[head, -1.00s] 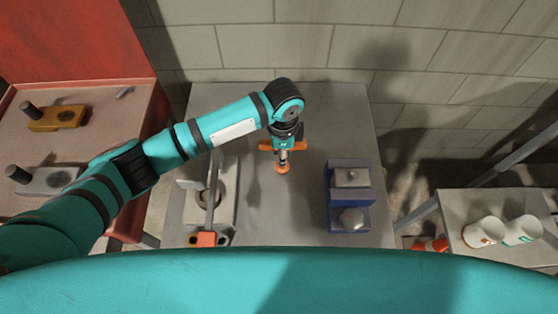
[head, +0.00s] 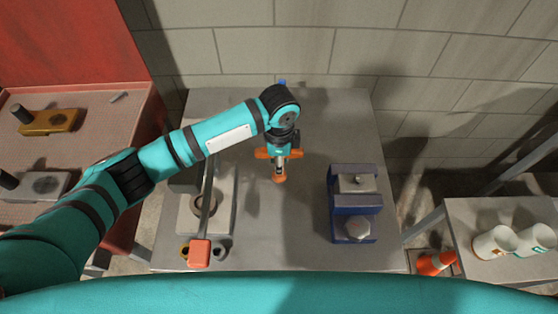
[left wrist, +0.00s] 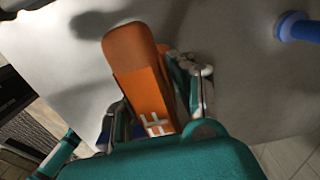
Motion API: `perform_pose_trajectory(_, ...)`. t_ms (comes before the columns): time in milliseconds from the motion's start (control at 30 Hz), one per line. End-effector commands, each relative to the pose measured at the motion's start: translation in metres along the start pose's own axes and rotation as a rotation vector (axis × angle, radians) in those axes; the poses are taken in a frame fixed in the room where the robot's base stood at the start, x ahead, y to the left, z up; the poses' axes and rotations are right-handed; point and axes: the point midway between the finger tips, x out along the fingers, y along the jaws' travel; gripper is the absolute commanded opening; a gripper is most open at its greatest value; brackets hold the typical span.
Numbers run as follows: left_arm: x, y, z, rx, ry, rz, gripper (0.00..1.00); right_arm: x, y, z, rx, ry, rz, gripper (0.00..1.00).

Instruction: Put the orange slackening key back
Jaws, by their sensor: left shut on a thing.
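My left gripper (head: 280,166) is shut on the orange slackening key (head: 279,178) and holds it over the middle of the grey table (head: 280,245). In the left wrist view the key (left wrist: 140,62) is a long orange piece with a rounded end and a white mark, between the fingers of the left gripper (left wrist: 165,85). The gripper hides part of the key. I cannot tell how high it is above the table. My right gripper is not in view.
A blue stand (head: 342,203) with metal parts is on the table's right side. A grey fixture (head: 222,215) with a lever and an orange-red block (head: 200,253) is on the left. A side table (head: 480,215) with white mugs is at right. The table's middle is clear.

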Motion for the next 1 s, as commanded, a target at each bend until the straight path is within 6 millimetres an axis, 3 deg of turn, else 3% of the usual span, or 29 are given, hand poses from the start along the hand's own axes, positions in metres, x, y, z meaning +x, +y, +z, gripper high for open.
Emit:
perform_pose_trajectory(33,0.001,0.0,0.0,0.0,0.0,0.0,0.25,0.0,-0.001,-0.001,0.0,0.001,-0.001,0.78)
perform_pose_trajectory(200,0.001,0.0,0.0,0.0,0.0,0.0,0.45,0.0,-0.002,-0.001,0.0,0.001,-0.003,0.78)
perform_pose_trajectory(567,-0.005,0.0,-0.001,0.0,0.002,0.0,0.45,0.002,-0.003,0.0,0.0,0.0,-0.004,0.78)
perform_pose_trajectory(1000,-0.091,-0.001,-0.001,0.001,0.003,-0.004,0.45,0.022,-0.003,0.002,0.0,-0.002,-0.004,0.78)
